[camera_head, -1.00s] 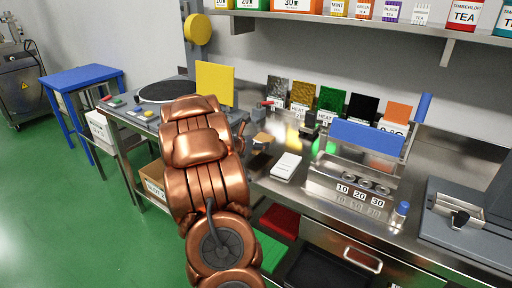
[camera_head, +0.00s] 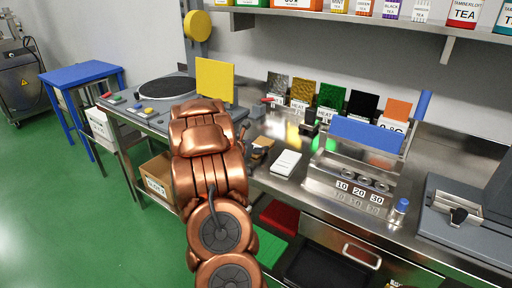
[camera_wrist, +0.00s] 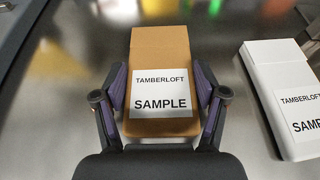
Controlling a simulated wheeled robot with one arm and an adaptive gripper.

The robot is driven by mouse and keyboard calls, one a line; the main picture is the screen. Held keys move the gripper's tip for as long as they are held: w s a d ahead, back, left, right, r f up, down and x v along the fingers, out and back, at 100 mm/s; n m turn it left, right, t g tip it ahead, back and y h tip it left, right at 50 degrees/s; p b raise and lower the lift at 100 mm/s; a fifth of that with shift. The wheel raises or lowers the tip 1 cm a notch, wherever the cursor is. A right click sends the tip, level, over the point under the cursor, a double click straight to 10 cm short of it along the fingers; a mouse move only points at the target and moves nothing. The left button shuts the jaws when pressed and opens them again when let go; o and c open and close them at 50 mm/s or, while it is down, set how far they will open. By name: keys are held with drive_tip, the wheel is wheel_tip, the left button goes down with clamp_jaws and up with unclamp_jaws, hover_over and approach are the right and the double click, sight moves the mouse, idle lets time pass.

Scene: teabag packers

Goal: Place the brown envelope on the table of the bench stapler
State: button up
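The brown envelope (camera_wrist: 160,50), labelled TAMBERLOFT SAMPLE, lies flat on the steel bench in the wrist view. My gripper (camera_wrist: 161,80) is open, with one finger on each side of the envelope's lower half and narrow gaps beside it. In the head view the brown envelope (camera_head: 263,143) shows only partly, beside my arm, which hides most of the gripper. A small black device (camera_head: 310,124) stands behind it, and a grey machine with a metal tray (camera_head: 450,207) stands at the far right. I cannot tell for sure which is the bench stapler.
A white envelope (camera_wrist: 281,90) lies just right of the brown one. A sealer with a blue bar (camera_head: 367,135) and number labels stands further right. Several coloured pouches line the wall. A turntable machine (camera_head: 168,89) is at left. Bare bench lies left of the brown envelope.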

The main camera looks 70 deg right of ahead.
drive_tip(key=o, duration=0.4)
drive_tip(key=shift+o, duration=0.2)
drive_tip(key=shift+r, duration=0.1)
drive_tip(key=shift+r, duration=0.15)
drive_tip(key=shift+w+a, duration=0.1)
drive_tip(key=shift+a, duration=0.25)
drive_tip(key=b+v, duration=0.1)
drive_tip(key=v, duration=1)
drive_tip(key=shift+a+r, duration=0.15)
drive_tip(key=shift+r, duration=0.1)
